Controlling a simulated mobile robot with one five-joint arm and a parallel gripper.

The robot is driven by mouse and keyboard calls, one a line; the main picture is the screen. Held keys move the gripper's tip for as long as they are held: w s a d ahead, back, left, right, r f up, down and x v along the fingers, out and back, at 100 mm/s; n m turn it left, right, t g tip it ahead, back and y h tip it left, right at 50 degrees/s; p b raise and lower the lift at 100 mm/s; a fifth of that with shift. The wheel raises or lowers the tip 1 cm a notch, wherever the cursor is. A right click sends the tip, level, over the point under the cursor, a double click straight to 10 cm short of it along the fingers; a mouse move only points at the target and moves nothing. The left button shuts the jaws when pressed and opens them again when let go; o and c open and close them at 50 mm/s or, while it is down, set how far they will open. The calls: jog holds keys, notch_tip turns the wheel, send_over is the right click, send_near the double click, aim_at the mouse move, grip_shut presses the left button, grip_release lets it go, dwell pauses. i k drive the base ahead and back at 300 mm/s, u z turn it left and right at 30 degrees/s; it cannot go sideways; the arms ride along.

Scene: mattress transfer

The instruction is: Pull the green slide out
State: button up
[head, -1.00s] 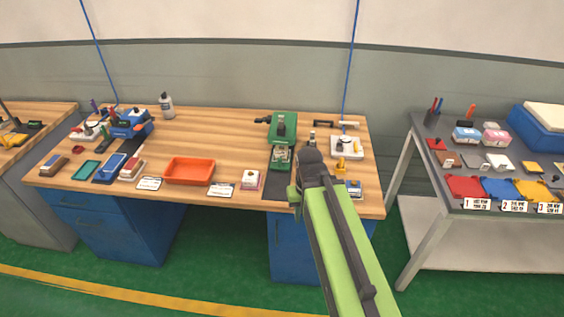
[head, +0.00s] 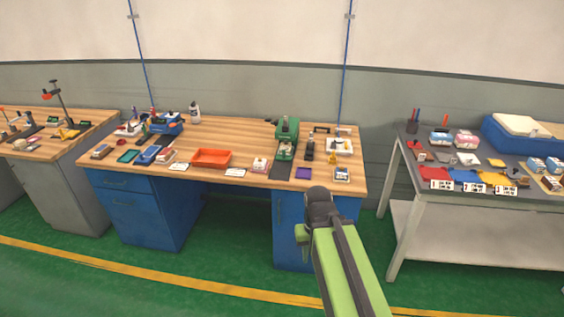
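A green machine (head: 288,128) stands on the wooden workbench, right of the middle. Its lower green slide part (head: 286,151) extends toward the front edge over a dark mat (head: 282,171). How far the slide is out is too small to tell. My green arm rises from the bottom of the view and ends in a dark joint in front of the bench, below and right of the machine. My gripper's fingers do not show; they are hidden beyond or below the arm. Nothing of mine visibly touches the machine.
An orange tray (head: 212,158) lies left of the machine. A dark upright tool (head: 310,148) and a white tray (head: 339,146) stand to its right. A grey table (head: 420,155) with colored mats stands further right. Green floor in front is clear.

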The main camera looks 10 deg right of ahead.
aim_at(283, 157)
jog(key=u, duration=0.25)
jog(key=i, duration=0.55)
jog(key=u, duration=0.8)
jog(key=i, duration=1.35)
jog(key=z, duration=0.25)
